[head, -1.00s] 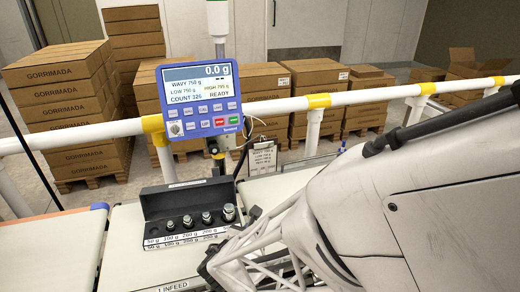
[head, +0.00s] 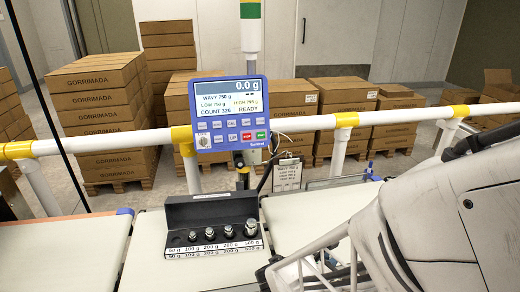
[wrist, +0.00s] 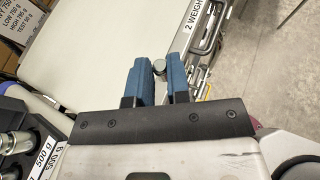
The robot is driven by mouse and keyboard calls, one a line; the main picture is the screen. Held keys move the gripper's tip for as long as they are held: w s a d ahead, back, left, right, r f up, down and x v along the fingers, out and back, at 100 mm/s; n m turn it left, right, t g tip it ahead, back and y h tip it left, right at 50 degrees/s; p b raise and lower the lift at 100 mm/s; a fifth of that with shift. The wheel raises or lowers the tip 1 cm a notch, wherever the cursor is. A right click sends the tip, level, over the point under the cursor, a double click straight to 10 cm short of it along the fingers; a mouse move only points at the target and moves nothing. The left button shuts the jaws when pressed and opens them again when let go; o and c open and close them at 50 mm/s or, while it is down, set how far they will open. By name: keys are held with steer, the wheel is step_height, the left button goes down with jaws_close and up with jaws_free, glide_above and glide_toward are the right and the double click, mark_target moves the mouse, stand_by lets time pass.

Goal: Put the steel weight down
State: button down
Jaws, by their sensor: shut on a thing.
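In the wrist view, my gripper (wrist: 159,88) has two blue fingers shut on a small steel weight (wrist: 159,66), whose round grey top shows between the tips. They are over the edge of the pale belt (wrist: 100,45), beside its metal side frame; I cannot tell the height of the weight above it. In the head view, my arm hides the fingers and the held weight. The black weight case (head: 211,212) stands open on the conveyor with several steel weights in its front row. The case's 500 g label also shows in the wrist view (wrist: 42,160).
The blue-framed display (head: 228,113) reads 0.0 g and READY. A white guard rail (head: 300,123) with yellow joints crosses behind the conveyor. The infeed belt (head: 60,255) left of the case is clear. Stacked cartons (head: 105,110) stand behind the rail.

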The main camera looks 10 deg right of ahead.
stand_by(0.3)
steer(key=w+d, duration=0.1)
steer(key=w, duration=0.4)
steer(key=w+d+f, duration=0.1)
steer(key=w, duration=0.4)
steer(key=w+d, duration=0.1)
steer(key=w, duration=0.4)
steer(key=shift+w+d+f, duration=0.2)
steer(key=shift+w+f, duration=0.05)
steer(key=shift+w, duration=0.1)
steer(key=shift+f, duration=1.75)
steer(key=shift+f, duration=0.2)
steer(key=c, duration=1.1)
jaws_free()
steer(key=shift+s+a+r, duration=0.1)
steer(key=shift+r, duration=0.1)
